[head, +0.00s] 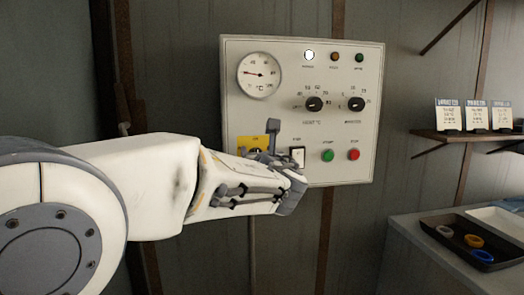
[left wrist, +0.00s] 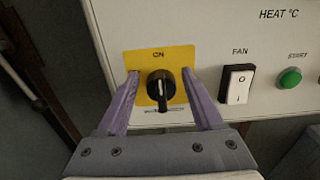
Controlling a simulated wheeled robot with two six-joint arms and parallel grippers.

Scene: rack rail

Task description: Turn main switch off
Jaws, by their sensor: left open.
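The main switch is a black rotary knob (left wrist: 161,90) on a yellow plate (left wrist: 180,62) at the lower left of the panel. Its handle stands vertical in the left wrist view, below the word ON. In the head view, the yellow plate (head: 246,143) is partly hidden by my left gripper (head: 272,155). My left gripper (left wrist: 160,78) is open, with one purple finger on each side of the knob. Gaps show between the fingers and the knob in the left wrist view. My right gripper is in neither view.
The pale control panel (head: 330,70) also carries a gauge (head: 259,74), two dials, lamps, a white fan switch (left wrist: 237,86), a green start button (left wrist: 290,78) and a red stop button (head: 353,155). At right are a shelf with cards (head: 475,115) and a dark tray (head: 450,249) with rings.

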